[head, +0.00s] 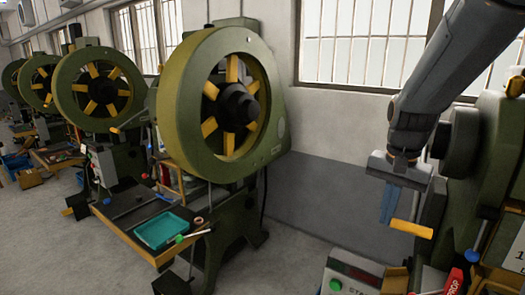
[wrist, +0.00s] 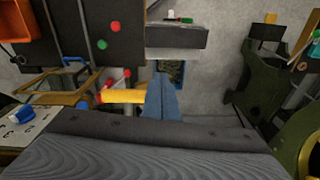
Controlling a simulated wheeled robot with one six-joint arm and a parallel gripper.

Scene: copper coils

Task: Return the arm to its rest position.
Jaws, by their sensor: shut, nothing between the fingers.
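My gripper (head: 389,203) hangs at the right of the head view, at the end of my grey arm (head: 425,90), pointing down. Its blue fingers are together with nothing between them. In the wrist view the closed fingers (wrist: 161,98) show at the centre. A yellow handle (head: 411,229) is just right of the fingertips in the head view; it also shows left of the fingers in the wrist view (wrist: 121,96). I cannot tell whether the fingers touch it.
A green press (head: 493,140) stands close to my arm at the right. A control box (head: 350,275) with buttons is below. Another press (head: 180,110) with a teal tray (head: 162,230) stands left. The floor (head: 60,250) at the left front is clear.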

